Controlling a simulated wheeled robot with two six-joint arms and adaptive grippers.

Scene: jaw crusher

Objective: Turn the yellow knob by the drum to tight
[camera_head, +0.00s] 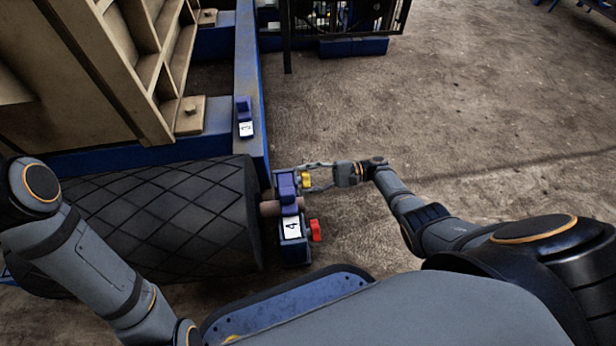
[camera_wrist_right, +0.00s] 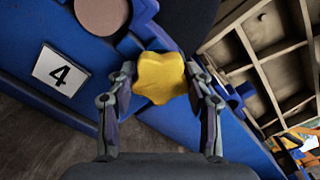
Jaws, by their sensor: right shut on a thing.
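The yellow knob (camera_head: 306,180) sits on the blue bearing block (camera_head: 291,252) at the end of the black drum (camera_head: 170,215). In the right wrist view the star-shaped yellow knob (camera_wrist_right: 160,78) is between the two fingers of my right gripper (camera_wrist_right: 161,92). My right gripper (camera_head: 318,178) reaches it from the right and is shut on it. A red knob (camera_head: 315,230) is on the same block, nearer to me. My left arm comes in from the left over the drum; its gripper is out of the picture.
A white label with a 4 (camera_head: 292,227) is on the block; it also shows in the right wrist view (camera_wrist_right: 60,71). A blue frame beam (camera_head: 248,90) and the tan crusher body (camera_head: 80,60) stand behind. The concrete floor (camera_head: 470,100) at the right is clear.

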